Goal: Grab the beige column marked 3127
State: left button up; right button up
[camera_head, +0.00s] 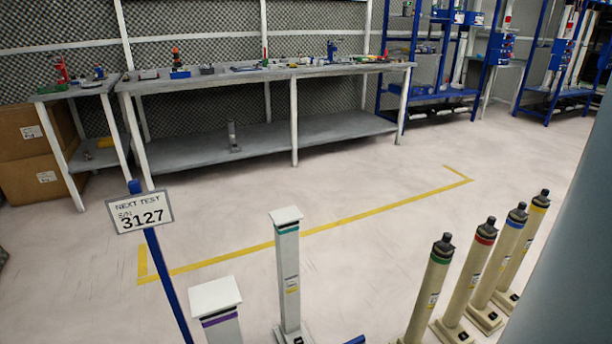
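A white sign (140,212) on a blue post reads "NEXT TEST S/N 3127". Several beige round columns with dark caps stand upright in a row at the right. Their bands are green on the nearest column (428,292), then red (468,280), blue (500,260) and yellow (525,243). Their small labels are too small to read, so I cannot tell which is 3127. Two pale square posts stand nearer the middle, one with a teal band (289,280) and one with a purple band (222,330). Neither of my grippers is in view.
A long grey workbench (215,140) with small parts on it stands along the mesh wall. Cardboard boxes (25,165) sit at the left. Blue racks (440,100) stand at the back right. The floor inside the yellow line (350,218) is clear.

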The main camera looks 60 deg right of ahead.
aim_at(448, 328)
jog(key=z, duration=2.95)
jog(key=u, duration=0.5)
jog(key=i+l+u, duration=0.1)
jog(key=l+u, duration=0.15)
jog(key=u, duration=0.25)
jog(key=i+l+u, duration=0.1)
jog(key=l+u, duration=0.2)
jog(key=u, duration=0.15)
jog(key=l+u, duration=0.3)
jog(key=u, duration=0.2)
jog(key=l+u, duration=0.35)
jog(key=u, duration=0.15)
